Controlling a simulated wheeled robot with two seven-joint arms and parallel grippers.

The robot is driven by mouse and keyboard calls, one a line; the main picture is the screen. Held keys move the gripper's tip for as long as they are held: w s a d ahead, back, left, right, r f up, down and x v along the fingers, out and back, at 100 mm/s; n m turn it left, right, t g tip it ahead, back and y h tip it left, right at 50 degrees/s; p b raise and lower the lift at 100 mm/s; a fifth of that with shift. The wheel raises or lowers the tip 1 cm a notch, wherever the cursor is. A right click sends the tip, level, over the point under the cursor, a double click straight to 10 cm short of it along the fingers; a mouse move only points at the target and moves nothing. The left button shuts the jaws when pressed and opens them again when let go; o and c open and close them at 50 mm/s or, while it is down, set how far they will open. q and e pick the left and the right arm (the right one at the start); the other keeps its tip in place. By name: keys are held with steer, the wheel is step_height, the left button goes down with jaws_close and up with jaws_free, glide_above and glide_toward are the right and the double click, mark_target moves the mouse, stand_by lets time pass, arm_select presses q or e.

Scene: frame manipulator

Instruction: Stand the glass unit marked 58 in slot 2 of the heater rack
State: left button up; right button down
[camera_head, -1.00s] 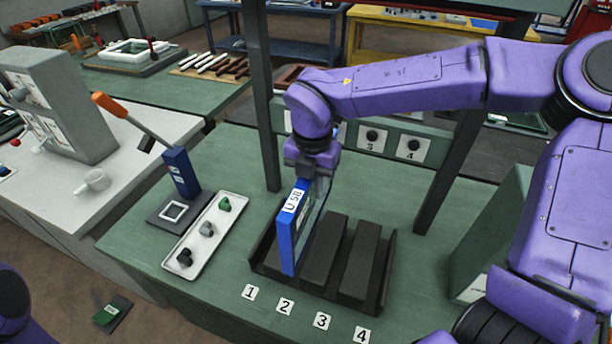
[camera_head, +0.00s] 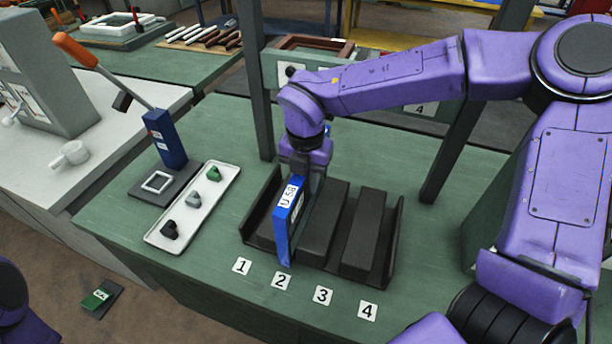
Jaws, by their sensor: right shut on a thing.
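The glass unit marked 58 (camera_head: 284,222) has a blue edge with a white label and stands upright. My right gripper (camera_head: 309,172) is shut on its upper part from above. The heater rack (camera_head: 393,245) is dark, with raised bars between its slots. The unit's lower part is down between two bars, in line with the number 2 label (camera_head: 282,281). Its bottom edge is partly hidden, so I cannot tell whether it rests on the slot floor. My left gripper is out of view.
Left of the rack lies a white tray (camera_head: 152,238) with small clamp-like pieces. Beyond it stands a blue post with an orange-handled lever (camera_head: 75,50). Dark frame posts (camera_head: 477,110) rise behind the rack. A dark green block (camera_head: 100,297) lies on the floor at lower left.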

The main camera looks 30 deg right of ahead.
steer(key=shift+s+r, duration=0.1)
steer(key=shift+s, duration=0.05)
steer(key=shift+f, duration=0.35)
stand_by(0.4)
steer(key=c, duration=0.8)
jaws_free()
step_height(320, 180, up, 10)
steer(key=shift+r+b, duration=0.2)
steer(key=shift+b, duration=0.65)
steer(key=shift+r, duration=0.1)
